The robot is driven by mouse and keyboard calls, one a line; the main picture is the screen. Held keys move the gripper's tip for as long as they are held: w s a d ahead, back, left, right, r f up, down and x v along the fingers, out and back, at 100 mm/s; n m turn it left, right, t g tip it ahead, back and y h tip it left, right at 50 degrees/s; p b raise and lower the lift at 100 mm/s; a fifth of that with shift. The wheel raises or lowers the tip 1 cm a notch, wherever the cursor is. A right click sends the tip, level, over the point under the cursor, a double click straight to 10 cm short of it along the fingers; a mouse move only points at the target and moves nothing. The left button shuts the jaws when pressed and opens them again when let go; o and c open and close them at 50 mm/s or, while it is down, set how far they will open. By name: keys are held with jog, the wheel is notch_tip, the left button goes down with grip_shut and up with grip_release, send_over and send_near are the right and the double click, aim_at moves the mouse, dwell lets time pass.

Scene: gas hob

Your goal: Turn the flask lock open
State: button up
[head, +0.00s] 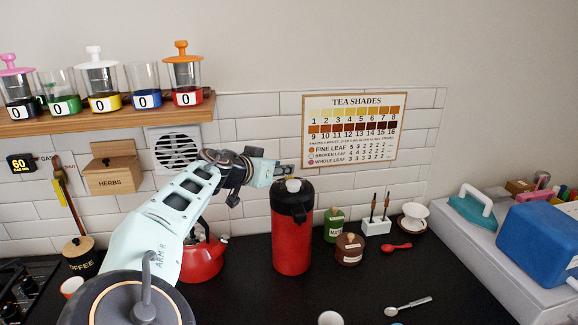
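The flask (291,240) is a tall red cylinder standing upright on the dark counter. It has a black top (292,203) with a pale knob (293,185) on it. I cannot tell which part of the top is the lock. My arm reaches in from the lower left, and my gripper (284,170) is just above and behind the flask's top, slightly left of the knob. The fingers are small here, and I cannot tell whether they touch the flask or how far apart they are.
A red kettle (202,257) stands left of the flask, partly behind my arm. A shelf (110,120) holds several jars above.

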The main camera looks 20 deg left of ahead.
jog(key=shift+p+x, duration=0.35)
jog(key=shift+x, duration=2.25)
jog(key=shift+c, duration=0.4)
grip_shut()
